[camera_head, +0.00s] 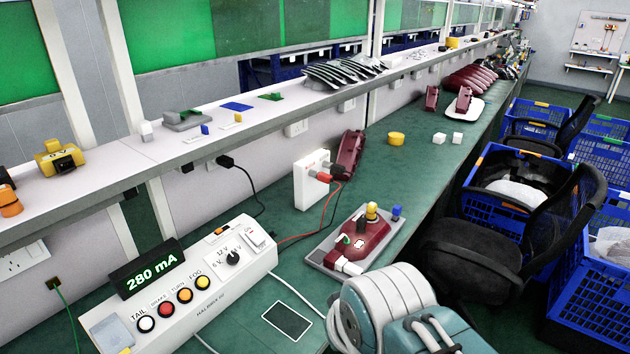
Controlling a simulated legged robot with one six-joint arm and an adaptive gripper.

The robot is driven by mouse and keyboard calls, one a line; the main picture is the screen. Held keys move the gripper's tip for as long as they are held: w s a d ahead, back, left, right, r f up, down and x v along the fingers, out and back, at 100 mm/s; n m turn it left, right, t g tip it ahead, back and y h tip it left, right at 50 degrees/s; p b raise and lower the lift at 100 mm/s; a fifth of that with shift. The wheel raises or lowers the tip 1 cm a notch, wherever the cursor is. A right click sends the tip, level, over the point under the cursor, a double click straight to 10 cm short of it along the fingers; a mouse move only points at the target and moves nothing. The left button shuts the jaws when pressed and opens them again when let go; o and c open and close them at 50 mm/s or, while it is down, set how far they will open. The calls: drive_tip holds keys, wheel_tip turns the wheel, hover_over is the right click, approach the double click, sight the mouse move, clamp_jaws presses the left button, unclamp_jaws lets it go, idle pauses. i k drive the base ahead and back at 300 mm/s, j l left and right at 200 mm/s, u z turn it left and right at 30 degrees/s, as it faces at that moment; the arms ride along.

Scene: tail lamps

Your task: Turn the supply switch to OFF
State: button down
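A white sloped test box (200,300) stands on the green bench at the lower left. Its black rotary knob (232,258) has 6 V and 12 V printed to its left. The knob looks like the supply switch; I cannot clearly read its setting or an OFF mark. A white rocker-like part (254,239) sits at the box's right end. The display (150,277) on the box is lit and reads 280 mA in green. My grey-and-teal arm shows at the bottom centre, right of the box and apart from it. I see no gripper fingertips.
A dark red tail lamp (365,234) lies on a grey plate right of the box, with red and black leads to a white block (311,180). A dark flat panel (287,320) lies between box and arm. A chair (520,240) and blue crates stand right.

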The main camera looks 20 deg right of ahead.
sight(257, 239)
drive_tip(key=i+l, duration=0.15)
drive_tip(key=l, duration=0.2)
drive_tip(key=i+l, duration=0.1)
drive_tip(key=l, duration=0.3)
drive_tip(key=i+l+z, duration=0.1)
drive_tip(key=l, duration=0.25)
drive_tip(key=i+l, duration=0.2)
drive_tip(key=l, duration=0.15)
drive_tip(key=i+j+z, duration=0.2)
drive_tip(key=i+l, duration=0.1)
